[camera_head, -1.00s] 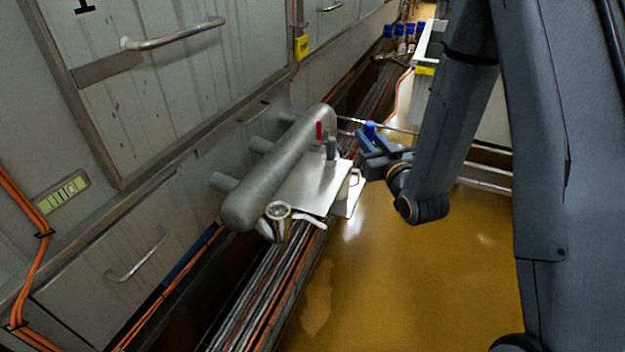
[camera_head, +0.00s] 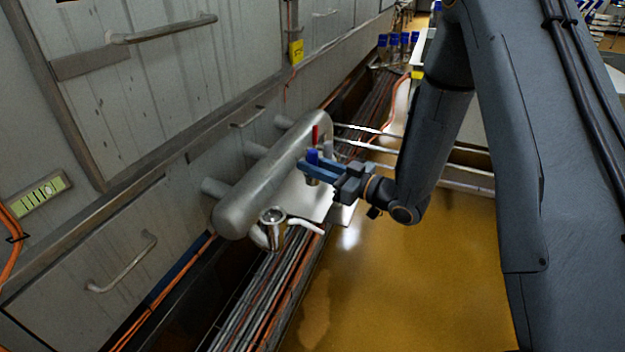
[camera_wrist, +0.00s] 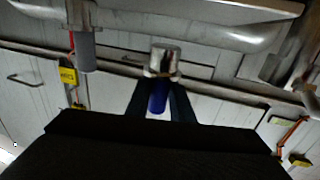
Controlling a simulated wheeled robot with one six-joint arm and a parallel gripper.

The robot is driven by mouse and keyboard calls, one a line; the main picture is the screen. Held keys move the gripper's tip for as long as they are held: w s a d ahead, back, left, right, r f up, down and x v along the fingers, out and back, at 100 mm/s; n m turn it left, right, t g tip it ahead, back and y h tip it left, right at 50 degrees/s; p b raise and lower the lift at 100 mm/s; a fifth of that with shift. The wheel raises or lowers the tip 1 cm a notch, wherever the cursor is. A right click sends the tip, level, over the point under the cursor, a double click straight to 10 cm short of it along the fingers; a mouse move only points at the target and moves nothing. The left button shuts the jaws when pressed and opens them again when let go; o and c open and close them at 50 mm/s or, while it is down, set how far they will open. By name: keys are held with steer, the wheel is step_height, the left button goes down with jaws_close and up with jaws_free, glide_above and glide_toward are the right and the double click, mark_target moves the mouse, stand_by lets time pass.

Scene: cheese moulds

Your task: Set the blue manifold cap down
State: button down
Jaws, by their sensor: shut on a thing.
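The blue manifold cap (camera_head: 312,156) shows its blue top just above my gripper's fingers, with a shiny metal lower part beneath them. My gripper (camera_head: 312,167) is shut on it and holds it over the pale metal plate beside the grey manifold (camera_head: 262,190). In the wrist view, which looks upside down, the blue part (camera_wrist: 158,96) sits between my dark fingers and the metal part lies above it in the picture. Whether the cap's bottom touches the plate (camera_head: 293,195) cannot be told.
A metal cup (camera_head: 272,229) stands at the plate's near end. A red handle (camera_head: 315,135) rises close behind the cap. Cables run along the trench below. Several blue-topped items (camera_head: 398,42) stand far back. The yellow floor (camera_head: 400,290) is open at right.

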steer(key=shift+f+b, duration=0.35)
steer(key=shift+f, duration=1.5)
steer(key=shift+f, duration=0.1)
steer(key=c, duration=1.6)
jaws_free()
steer(key=shift+o, duration=0.2)
